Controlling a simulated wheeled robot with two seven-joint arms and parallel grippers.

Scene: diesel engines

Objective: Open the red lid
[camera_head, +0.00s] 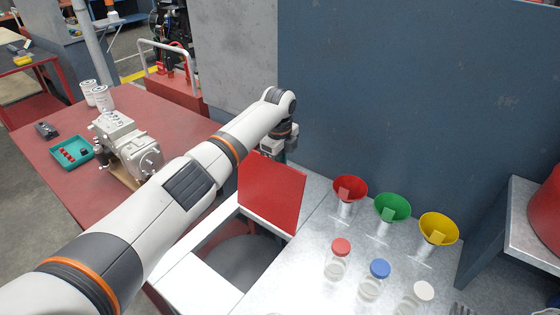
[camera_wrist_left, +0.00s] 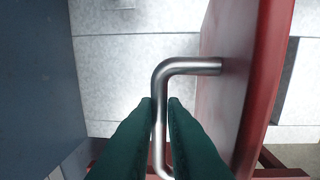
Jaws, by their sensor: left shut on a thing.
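The red lid (camera_head: 271,192) stands raised and tilted up beside a square opening (camera_head: 245,255) in the white counter in the head view. The dark inside of the opening shows. In the left wrist view the red lid (camera_wrist_left: 235,75) is at the right, with a bent metal handle (camera_wrist_left: 185,66) on its face. My left gripper (camera_wrist_left: 160,103) is shut on this handle, its dark green fingers on either side of the bar. In the head view my left gripper (camera_head: 272,146) is behind the lid's upper edge, partly hidden. My right gripper is not in view.
Red (camera_head: 349,188), green (camera_head: 392,207) and yellow (camera_head: 438,228) funnels stand right of the lid. Jars with red (camera_head: 341,246), blue (camera_head: 380,268) and white (camera_head: 424,291) caps stand before them. A blue-grey wall (camera_head: 400,90) rises close behind. A red table (camera_head: 75,185) with engine parts is at left.

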